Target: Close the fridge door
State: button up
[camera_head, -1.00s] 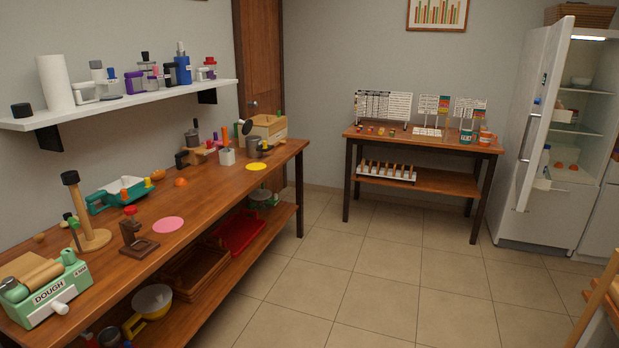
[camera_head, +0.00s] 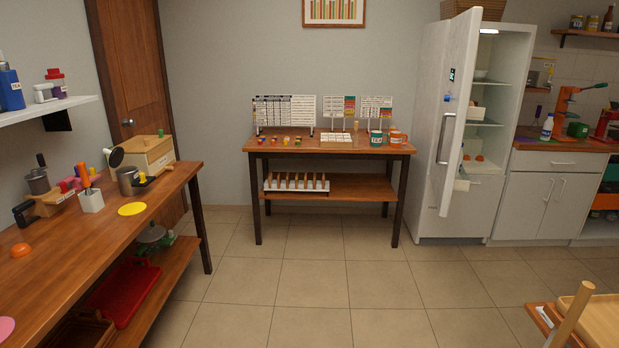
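The white fridge (camera_head: 512,125) stands against the back wall, right of the middle. The lit inside shows shelves, a bowl and some orange items. My gripper is not in view, and nothing is seen touching the door.
A wooden table (camera_head: 330,147) with mugs and small boards stands left of the fridge. A long workbench (camera_head: 90,235) runs along the left. A wooden chair or table part (camera_head: 570,315) is at the lower right. The tiled floor (camera_head: 390,285) before the fridge is clear.

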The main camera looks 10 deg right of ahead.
aim_at(464, 32)
jog(key=i+j+z, duration=0.1)
jog(key=i+z, duration=0.2)
jog(key=i, duration=0.95)
jog(key=i+z, duration=0.35)
jog(key=i+j+z, duration=0.15)
jog(key=i+z, duration=0.2)
jog(key=i, duration=0.15)
jog(key=i+j+z, duration=0.25)
jog(key=i+z, duration=0.15)
jog(key=i+u, duration=0.35)
jog(key=i, duration=0.65)
